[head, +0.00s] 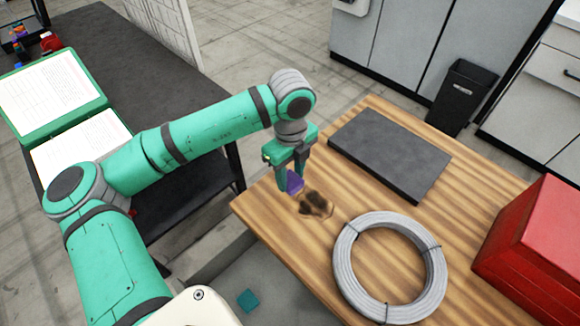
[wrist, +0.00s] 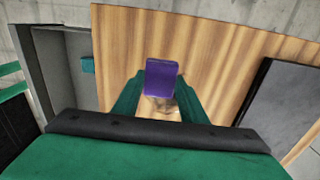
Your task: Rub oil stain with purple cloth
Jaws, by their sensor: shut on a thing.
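The purple cloth (head: 293,182) is a small folded block held between the fingers of my gripper (head: 290,178), low over the wooden table (head: 285,230). In the wrist view the cloth (wrist: 161,78) shows between the fingertips of my gripper (wrist: 160,95). The oil stain (head: 316,205) is a dark brown irregular patch on the table, just right of and below the cloth in the head view. In the wrist view part of a brownish patch shows below the cloth, mostly hidden. I cannot tell whether the cloth touches the tabletop.
A coil of grey cable (head: 347,255) lies right of the stain. A dark flat slab (head: 390,150) lies behind it, and a red box (head: 535,250) stands at the right. A black bin (head: 462,95) stands on the floor. A teal piece (head: 248,300) lies below the table's left edge.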

